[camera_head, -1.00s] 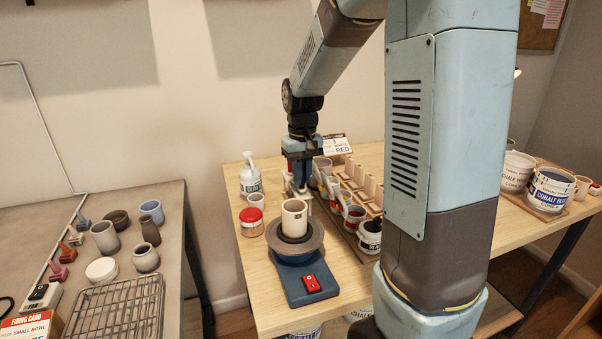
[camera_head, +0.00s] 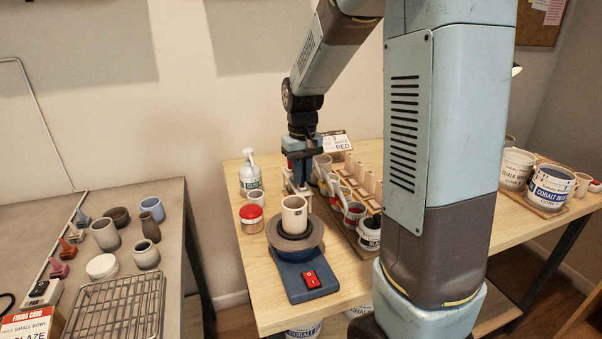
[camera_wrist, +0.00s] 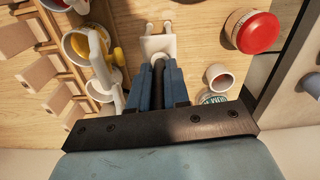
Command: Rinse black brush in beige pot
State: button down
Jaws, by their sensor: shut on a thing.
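My gripper (camera_head: 299,182) is above the table behind the wheel, fingers pointing down. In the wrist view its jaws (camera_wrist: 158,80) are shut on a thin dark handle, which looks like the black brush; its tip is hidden. A pale forked piece (camera_wrist: 157,45) shows just beyond the fingertips; I cannot tell whether they touch. A beige cylindrical pot (camera_head: 294,213) stands upright on the wheel, in front of my gripper. A smaller pale cup (camera_head: 255,197) stands left of my gripper and also shows in the wrist view (camera_wrist: 220,77).
The wheel (camera_head: 303,274) has a red switch. A red-lidded jar (camera_head: 251,220) and a spray bottle (camera_head: 250,180) stand to the left. Several paint containers (camera_head: 354,212) and a wooden rack (camera_head: 364,186) crowd the right side. Bare tabletop (camera_head: 260,285) lies front left.

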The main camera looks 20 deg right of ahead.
jog(key=shift+f, duration=0.1)
dwell(0.3)
jog(key=c, duration=1)
grip_release()
notch_tip(320, 180, up, 14)
jog(key=shift+f, duration=0.1)
jog(key=s+t, duration=0.2)
jog(key=s, duration=0.5)
jog(key=s+t, duration=0.1)
jog(key=s, duration=0.7)
jog(key=s+m+t, duration=0.1)
jog(key=s+t, duration=0.1)
jog(key=s, duration=0.6)
jog(key=shift+a+t, duration=0.15)
jog(key=shift+t, duration=0.15)
